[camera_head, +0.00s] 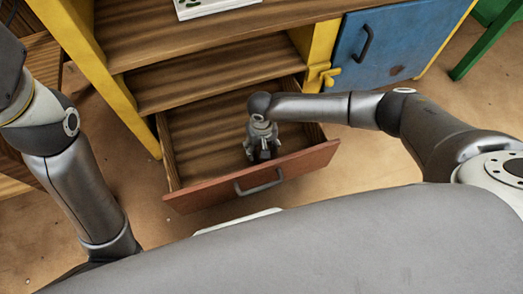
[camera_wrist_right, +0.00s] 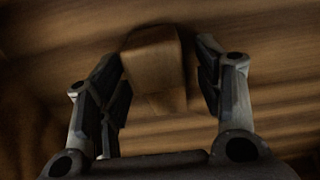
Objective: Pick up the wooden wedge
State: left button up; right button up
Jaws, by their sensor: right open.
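The wooden wedge (camera_wrist_right: 153,55) is a plain brown block in the right wrist view, lying on a wood-grained surface. My right gripper (camera_wrist_right: 163,80) is open, with one finger on each side of the wedge. Gaps show between the fingers and the block, wider on the right. In the head view my right gripper (camera_head: 263,154) points down into the open drawer, and the wedge is hidden there beneath it. My left arm comes down at the left, but its gripper is out of view.
The pulled-out drawer (camera_head: 190,125) has low side walls and a reddish front with a grey handle (camera_head: 258,183). The wooden shelf (camera_head: 200,82) lies behind and above it. A blue cabinet door (camera_head: 385,45) is at the right. Bare drawer floor shows left of my right gripper.

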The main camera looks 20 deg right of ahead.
jog(key=c, duration=1.1)
jog(key=shift+c, duration=0.2)
jog(key=shift+r, duration=0.2)
